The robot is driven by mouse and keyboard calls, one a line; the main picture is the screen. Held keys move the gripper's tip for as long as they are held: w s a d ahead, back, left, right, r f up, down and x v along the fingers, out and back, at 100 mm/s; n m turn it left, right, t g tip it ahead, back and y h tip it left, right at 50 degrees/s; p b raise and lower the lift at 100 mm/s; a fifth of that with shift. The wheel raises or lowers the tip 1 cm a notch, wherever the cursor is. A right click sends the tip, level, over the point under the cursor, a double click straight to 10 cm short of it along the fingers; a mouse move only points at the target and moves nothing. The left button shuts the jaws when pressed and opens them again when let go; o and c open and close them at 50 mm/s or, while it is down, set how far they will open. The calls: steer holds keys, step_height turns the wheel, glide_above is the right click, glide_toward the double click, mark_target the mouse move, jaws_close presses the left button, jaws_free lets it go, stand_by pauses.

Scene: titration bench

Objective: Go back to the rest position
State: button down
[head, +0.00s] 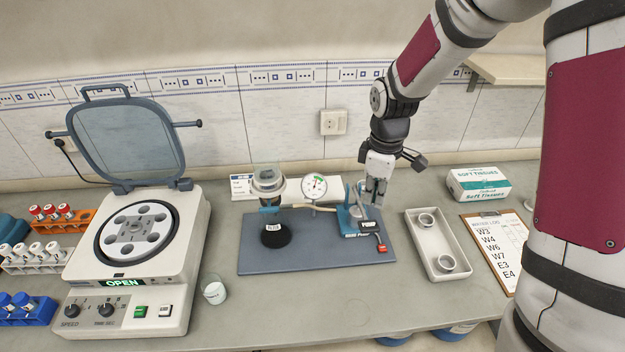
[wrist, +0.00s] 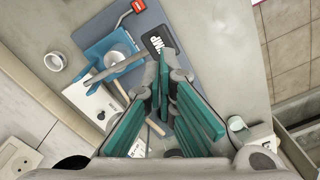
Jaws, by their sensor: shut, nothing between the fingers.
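My gripper (head: 377,190) points down over the right part of the grey-blue mat (head: 315,258), close above the blue pump stand (head: 347,222). It is shut and holds nothing. In the wrist view my gripper (wrist: 170,80) shows its teal finger pads close together, beside the black pump label (wrist: 158,42) and the blue stand (wrist: 100,50). Whether the fingertips touch the stand cannot be told. A red lever (head: 381,248) sits at the stand's front right.
A round gauge (head: 314,187) and a black-based filter unit (head: 276,234) stand left of my gripper. A white tray (head: 425,262) with two small cups lies to the right, then a clipboard (head: 497,243) and a tissue box (head: 479,184). An open centrifuge (head: 190,262) stands left.

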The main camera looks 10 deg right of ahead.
steer(key=s+r+m+t+b, duration=0.25)
steer(key=s+r+m, duration=0.25)
steer(key=r, duration=0.8)
steer(key=s+r+m+t+b, duration=0.1)
steer(key=s+r+m, duration=0.1)
steer(key=s, duration=0.4)
steer(key=s+r+m+t+b, duration=0.1)
steer(key=s+r+m+t, duration=0.1)
steer(key=s+m, duration=0.3)
steer(key=shift+v, duration=0.8)
